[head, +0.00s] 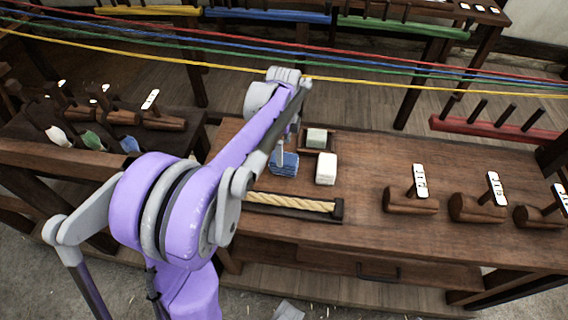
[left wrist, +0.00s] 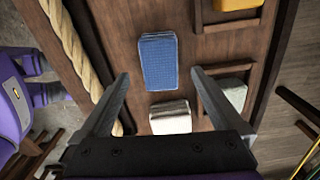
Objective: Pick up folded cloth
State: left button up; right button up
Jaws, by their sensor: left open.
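A blue folded cloth (head: 286,166) lies on the wooden bench, and it also shows in the left wrist view (left wrist: 158,60). A white folded stack (head: 326,169) lies just right of it, and below it in the left wrist view (left wrist: 171,117). My left gripper (left wrist: 158,76) is open and empty, with its fingers spread on either side of the view. The blue cloth shows beyond and between the fingertips, apart from them. In the head view my left arm partly covers the blue cloth. My right gripper is not in view.
A tray with a pale grey-green block (head: 317,138) stands behind the cloths. A rope length (head: 290,203) lies in a dark holder at the front. Wooden tools with white tags (head: 411,200) stand to the right. Coloured ropes (head: 400,79) stretch across above the bench.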

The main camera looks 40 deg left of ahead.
pick_arm(q)
notch_tip(320, 180, down, 6)
jog(key=shift+r, duration=0.15)
jog(key=c, duration=1.4)
notch_tip(320, 180, up, 10)
jog(key=shift+r+p, duration=0.1)
jog(key=shift+p, duration=0.2)
jog(key=o, duration=0.9)
jog(key=shift+c, duration=0.2)
jog(key=c, duration=0.7)
